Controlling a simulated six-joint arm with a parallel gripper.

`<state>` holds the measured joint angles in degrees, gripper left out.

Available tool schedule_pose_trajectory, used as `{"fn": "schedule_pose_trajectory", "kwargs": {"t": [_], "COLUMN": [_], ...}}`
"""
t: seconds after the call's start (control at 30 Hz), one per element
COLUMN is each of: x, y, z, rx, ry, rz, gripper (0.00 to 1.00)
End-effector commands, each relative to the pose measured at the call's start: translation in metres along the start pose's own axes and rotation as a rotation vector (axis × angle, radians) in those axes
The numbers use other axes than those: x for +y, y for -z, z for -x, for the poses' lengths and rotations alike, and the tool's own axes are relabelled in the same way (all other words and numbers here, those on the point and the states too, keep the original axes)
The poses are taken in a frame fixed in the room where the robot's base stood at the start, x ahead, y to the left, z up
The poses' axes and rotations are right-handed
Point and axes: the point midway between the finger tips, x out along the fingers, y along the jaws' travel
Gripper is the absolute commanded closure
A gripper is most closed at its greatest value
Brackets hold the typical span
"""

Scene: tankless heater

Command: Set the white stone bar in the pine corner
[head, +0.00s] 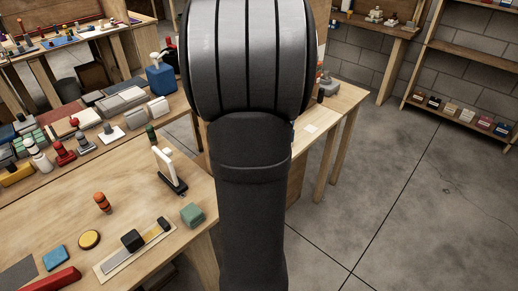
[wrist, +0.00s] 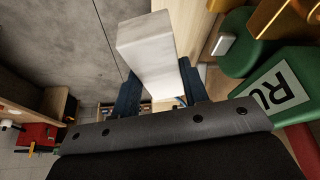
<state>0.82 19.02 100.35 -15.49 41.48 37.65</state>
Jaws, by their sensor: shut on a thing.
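The white stone bar (wrist: 157,45) is in the wrist view, a pale squared block with its end face toward the upper left. My gripper (wrist: 160,88) is shut on it, with dark blue fingers on either side. The bar's far end is hidden between the fingers. In the head view my own arm fills the middle and hides the gripper and the bar. I cannot make out the pine corner for certain; a pale wood surface (wrist: 200,22) lies just right of the bar in the wrist view.
Right of the bar are a green body with a lettered label (wrist: 278,92), a gold piece (wrist: 285,22) and a small white block (wrist: 223,44). In the head view a wooden bench (head: 150,245) holds a green block (head: 193,214) and several small objects. Concrete floor is open at right.

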Motion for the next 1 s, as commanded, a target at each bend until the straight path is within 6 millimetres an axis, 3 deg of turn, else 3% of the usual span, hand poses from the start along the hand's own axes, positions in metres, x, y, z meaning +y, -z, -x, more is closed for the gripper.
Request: {"fn": "schedule_pose_trajectory", "kwargs": {"t": [0.13,0.63,1.0], "x": [-0.005,-0.051,-0.086], "y": [0.021,0.045,-0.009], "z": [0.038,0.099,0.119], "rx": [0.008,0.004,0.0], "ry": [0.008,0.191,0.35], "rz": [0.007,0.454,0.839], "gripper": [0.91,0.91,0.91]}}
